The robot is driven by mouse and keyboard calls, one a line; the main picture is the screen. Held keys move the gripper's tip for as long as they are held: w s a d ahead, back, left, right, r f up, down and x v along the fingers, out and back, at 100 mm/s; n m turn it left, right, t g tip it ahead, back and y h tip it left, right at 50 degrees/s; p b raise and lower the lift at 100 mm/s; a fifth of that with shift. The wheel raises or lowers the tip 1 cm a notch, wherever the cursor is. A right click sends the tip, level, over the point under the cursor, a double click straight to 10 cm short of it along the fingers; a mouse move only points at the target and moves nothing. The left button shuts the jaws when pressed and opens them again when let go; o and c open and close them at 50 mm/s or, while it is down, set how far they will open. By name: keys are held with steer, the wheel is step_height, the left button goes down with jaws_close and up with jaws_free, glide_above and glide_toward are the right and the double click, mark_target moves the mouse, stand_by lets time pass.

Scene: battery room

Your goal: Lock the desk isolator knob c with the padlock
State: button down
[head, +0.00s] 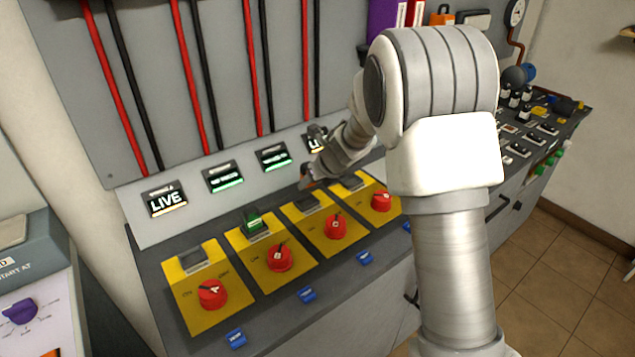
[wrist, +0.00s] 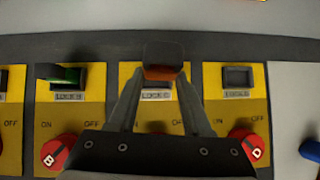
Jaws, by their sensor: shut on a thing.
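My gripper (wrist: 158,88) is shut on a padlock (wrist: 160,74), orange below a dark upper part. In the wrist view the padlock overlaps the lock point of isolator panel C (wrist: 125,110), just above its label. I cannot tell whether it touches or is through the lock point. Red knob C (head: 337,227) shows in the head view, on the third yellow panel from the left; my gripper mostly hides it in the wrist view.
A green padlock (head: 254,223) sits at panel B's lock point. Red knobs B (head: 280,257) and D (head: 381,200) flank C. The display (head: 273,156) third from left is lit green; the leftmost display (head: 166,200) reads LIVE. Blue tags (head: 307,295) lie along the desk front.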

steer(key=shift+w+a+n+y, duration=0.1)
steer(key=shift+a+n+y, duration=0.1)
steer(key=shift+n+y, duration=0.25)
step_height(320, 180, down, 6)
steer(key=b, duration=0.5)
steer(key=shift+r+b, duration=0.15)
steer(key=shift+b, duration=0.15)
steer(key=shift+f, duration=0.2)
stand_by(0.8)
steer(key=shift+r+p, duration=0.15)
steer(key=shift+p, duration=0.15)
steer(key=shift+r+p, duration=0.6)
steer(key=shift+r, duration=0.25)
steer(key=shift+f+b, duration=0.5)
steer(key=shift+f, duration=0.2)
stand_by(1.0)
